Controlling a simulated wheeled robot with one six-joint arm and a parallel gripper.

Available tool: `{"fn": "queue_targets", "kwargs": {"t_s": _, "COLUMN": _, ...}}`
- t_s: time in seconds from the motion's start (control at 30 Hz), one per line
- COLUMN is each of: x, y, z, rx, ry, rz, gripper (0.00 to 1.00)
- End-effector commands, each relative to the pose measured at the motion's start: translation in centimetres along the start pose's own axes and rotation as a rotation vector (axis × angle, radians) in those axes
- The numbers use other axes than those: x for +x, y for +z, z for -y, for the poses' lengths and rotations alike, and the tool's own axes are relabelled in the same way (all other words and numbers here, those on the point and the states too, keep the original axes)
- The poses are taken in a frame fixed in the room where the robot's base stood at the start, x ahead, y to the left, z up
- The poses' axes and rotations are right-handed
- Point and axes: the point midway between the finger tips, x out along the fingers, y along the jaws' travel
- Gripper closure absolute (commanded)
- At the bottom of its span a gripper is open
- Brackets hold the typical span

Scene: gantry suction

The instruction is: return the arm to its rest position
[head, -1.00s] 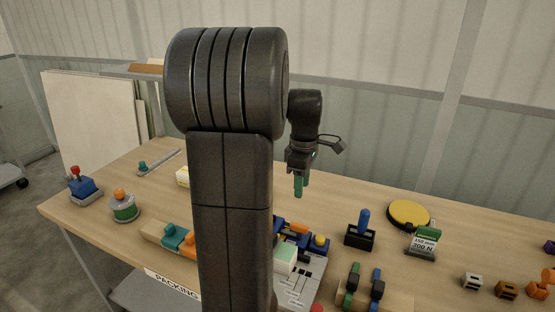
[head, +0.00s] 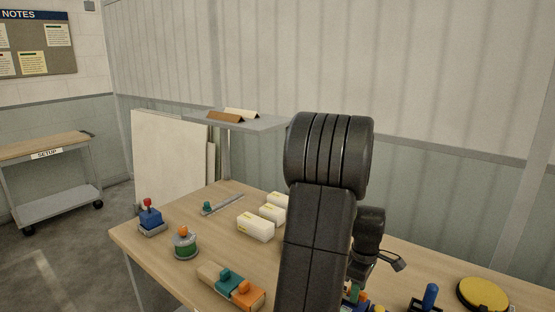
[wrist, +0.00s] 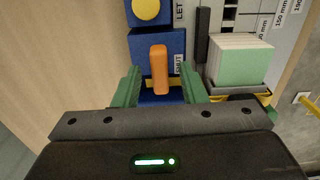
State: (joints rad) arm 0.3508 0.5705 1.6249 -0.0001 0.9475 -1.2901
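My arm (head: 318,235) rises in front of the bench in the head view, with its wrist part (head: 369,232) bent down behind it on the right. My gripper (wrist: 160,84) shows in the wrist view with two green fingers spread apart. An orange lever (wrist: 159,70) on a blue block (wrist: 172,43) shows between the fingers, with a gap on each side. I cannot tell how far below the fingertips the lever is. In the head view the gripper is mostly hidden by my arm.
The bench (head: 215,205) holds white blocks (head: 256,227), a red-knobbed blue switch (head: 150,218), an orange-topped round button (head: 185,244), a teal-and-orange piece (head: 232,285) and a yellow disc (head: 482,294). A shelf (head: 250,122) stands behind.

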Motion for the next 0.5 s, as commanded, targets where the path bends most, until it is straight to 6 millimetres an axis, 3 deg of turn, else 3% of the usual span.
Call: {"fn": "queue_targets", "kwargs": {"t_s": 0.5, "x": -0.12, "y": -0.01, "z": -0.05, "rx": 0.012, "ry": 0.002, "rz": -0.001, "gripper": 0.62}}
